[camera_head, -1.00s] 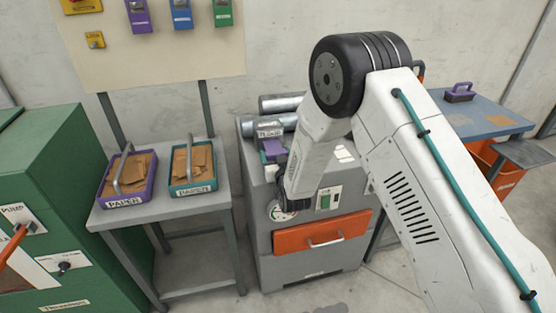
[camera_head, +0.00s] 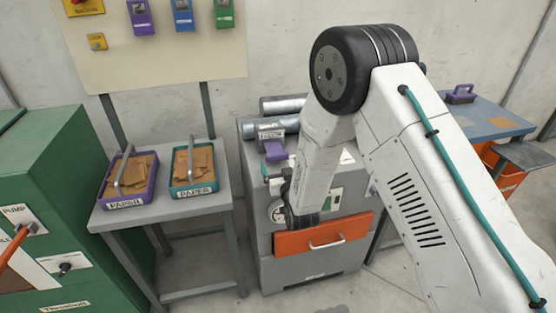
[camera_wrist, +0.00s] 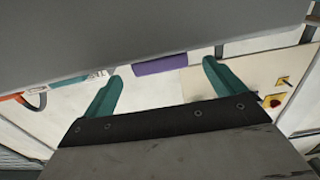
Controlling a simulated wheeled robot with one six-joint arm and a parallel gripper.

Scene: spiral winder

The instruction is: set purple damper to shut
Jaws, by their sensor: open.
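The purple damper (camera_head: 275,151) is a flat purple handle on top of the grey machine (camera_head: 335,262), in front of grey cylinders. My gripper's wrist hangs low in front of the machine, nearer than the damper. A bit of teal finger shows just below the damper in the head view; the rest is hidden by my arm. In the wrist view my gripper (camera_wrist: 163,70) has its two teal fingers wide apart. A purple bar (camera_wrist: 158,64), probably the damper handle, lies beyond them, in the gap. I see no contact.
An orange drawer (camera_head: 325,236) is on the machine's front, close to my wrist. Left stands a table (camera_head: 211,213) with a purple-rimmed and a teal-rimmed paper tray, then a green cabinet (camera_head: 62,170). A blue bench (camera_head: 489,126) stands at the right.

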